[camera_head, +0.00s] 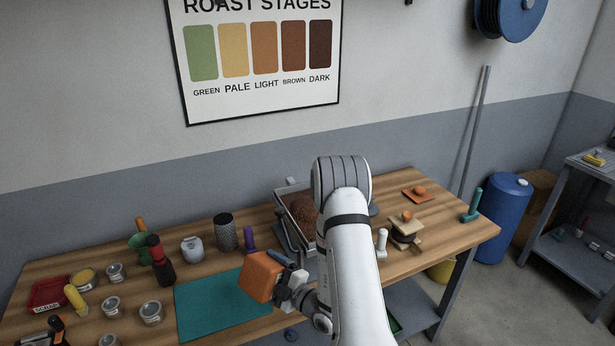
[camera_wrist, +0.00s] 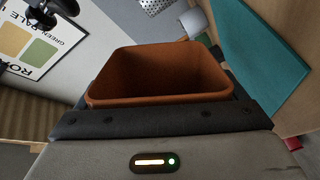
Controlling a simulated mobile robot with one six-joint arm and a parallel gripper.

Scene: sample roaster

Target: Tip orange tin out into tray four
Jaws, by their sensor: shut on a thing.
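The orange tin (camera_head: 262,277) is held above the teal mat (camera_head: 205,309) and looks tilted in the head view. My gripper (camera_head: 284,284) is shut on it from the right side. In the wrist view the orange tin (camera_wrist: 160,75) shows its open mouth and brown-orange inner walls; I see no contents, and its bottom is hidden. A metal tray (camera_head: 291,191) with dark brown contents stands behind my arm, which hides part of it. No number is readable on it, so I cannot tell whether it is tray four.
Several small round tins, a red scrap tray (camera_head: 48,294) and a yellow-handled tool stand at the left. A dark perforated cylinder (camera_head: 226,232), a grey-white jar (camera_head: 192,249) and a purple-handled tool (camera_head: 249,238) stand behind the mat. The mat is clear.

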